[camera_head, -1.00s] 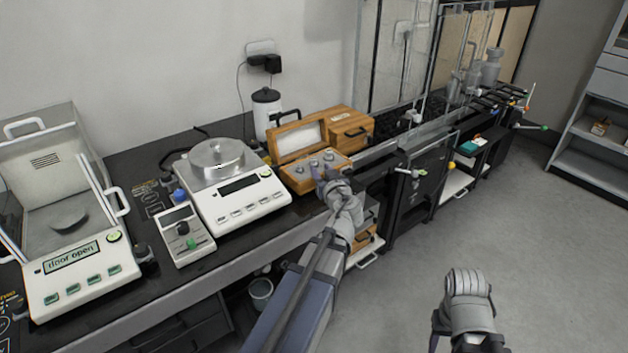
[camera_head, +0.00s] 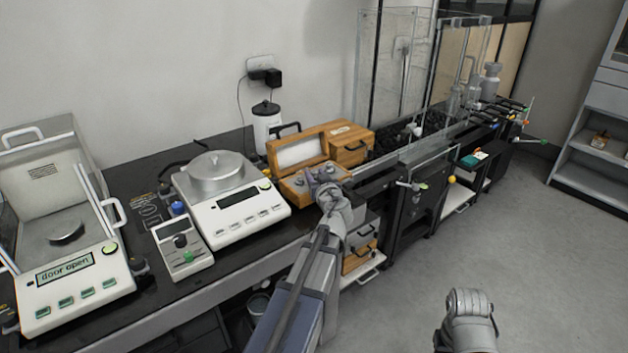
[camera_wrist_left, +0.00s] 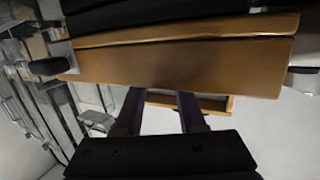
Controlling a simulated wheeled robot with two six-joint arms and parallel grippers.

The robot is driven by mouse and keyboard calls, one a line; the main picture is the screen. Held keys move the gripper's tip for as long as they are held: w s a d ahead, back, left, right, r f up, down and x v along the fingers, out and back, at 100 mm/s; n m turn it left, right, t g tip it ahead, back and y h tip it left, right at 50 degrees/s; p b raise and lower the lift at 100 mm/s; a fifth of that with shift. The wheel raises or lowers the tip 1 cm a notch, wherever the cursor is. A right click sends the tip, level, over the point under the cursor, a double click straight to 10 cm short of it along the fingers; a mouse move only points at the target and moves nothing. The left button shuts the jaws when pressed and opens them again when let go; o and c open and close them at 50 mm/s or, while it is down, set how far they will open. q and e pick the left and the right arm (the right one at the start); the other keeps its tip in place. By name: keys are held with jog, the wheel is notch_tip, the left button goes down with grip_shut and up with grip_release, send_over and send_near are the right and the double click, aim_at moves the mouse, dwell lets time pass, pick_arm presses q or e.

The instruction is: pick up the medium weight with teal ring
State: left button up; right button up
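An open wooden weight box (camera_head: 299,154) stands on the bench with its lid up. Small grey metal weights (camera_head: 300,182) sit in its tray, partly hidden by my left gripper. I cannot make out a teal ring on any of them. My left gripper (camera_head: 312,183) is at the box's front right, over or just in front of the tray. In the left wrist view its two dark fingers (camera_wrist_left: 160,108) are apart with no object visible between them, beside a wooden box side (camera_wrist_left: 190,65). My right gripper (camera_head: 469,310) hangs low over the floor, its fingers not clearly visible.
A precision balance (camera_head: 235,203) and a small grey meter (camera_head: 181,246) stand left of the box. A balance reading "door open" (camera_head: 75,284) is at far left. A closed wooden box (camera_head: 350,148) and glass enclosures (camera_head: 393,70) are to the right.

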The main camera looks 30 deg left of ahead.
pick_arm(q)
jog(key=shift+x, duration=0.95)
jog(key=shift+s, duration=0.1)
grip_shut()
